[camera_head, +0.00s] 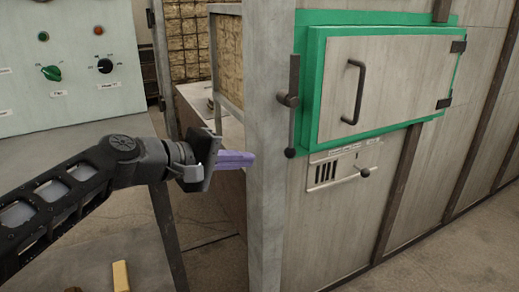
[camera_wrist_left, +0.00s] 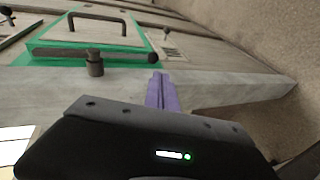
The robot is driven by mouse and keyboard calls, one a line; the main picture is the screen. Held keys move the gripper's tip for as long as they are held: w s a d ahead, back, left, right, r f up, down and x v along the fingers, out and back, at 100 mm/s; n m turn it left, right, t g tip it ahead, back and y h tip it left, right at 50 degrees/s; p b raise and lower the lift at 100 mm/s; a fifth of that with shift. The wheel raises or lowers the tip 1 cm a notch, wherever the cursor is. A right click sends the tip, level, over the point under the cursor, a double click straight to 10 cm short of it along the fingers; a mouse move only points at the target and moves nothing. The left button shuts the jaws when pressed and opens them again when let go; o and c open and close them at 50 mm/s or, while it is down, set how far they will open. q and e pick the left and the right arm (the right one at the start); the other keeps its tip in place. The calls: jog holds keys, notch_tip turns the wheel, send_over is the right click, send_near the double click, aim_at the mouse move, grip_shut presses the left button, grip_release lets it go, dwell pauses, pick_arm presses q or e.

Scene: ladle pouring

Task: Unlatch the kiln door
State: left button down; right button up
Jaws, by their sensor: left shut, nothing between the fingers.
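The kiln door (camera_head: 385,80) is a grey panel in a green frame, with a dark D-shaped handle (camera_head: 353,92). It looks closed. The latch (camera_head: 292,100) is a dark upright bar on a pivot at the door's left edge, with a round knob at its lower end. In the left wrist view the door handle (camera_wrist_left: 97,20) and the latch pivot (camera_wrist_left: 94,63) show near the top. My left gripper (camera_head: 252,160) has purple fingers, shut and empty. It is left of the latch, apart from it, by the kiln's front corner post. My right gripper is not in view.
A vent plate with a small lever (camera_head: 364,172) sits below the door. A pale control panel with knobs (camera_head: 70,60) stands at the left. The grey corner post (camera_head: 266,150) is close beside my left gripper. A yellow block (camera_head: 121,276) lies at the bottom.

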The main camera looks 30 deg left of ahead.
pick_arm(q)
jog(key=s, duration=0.1)
jog(key=s+a, duration=0.1)
jog(key=s, duration=0.1)
jog(key=shift+s+a, duration=0.3)
jog(key=shift+s, duration=0.05)
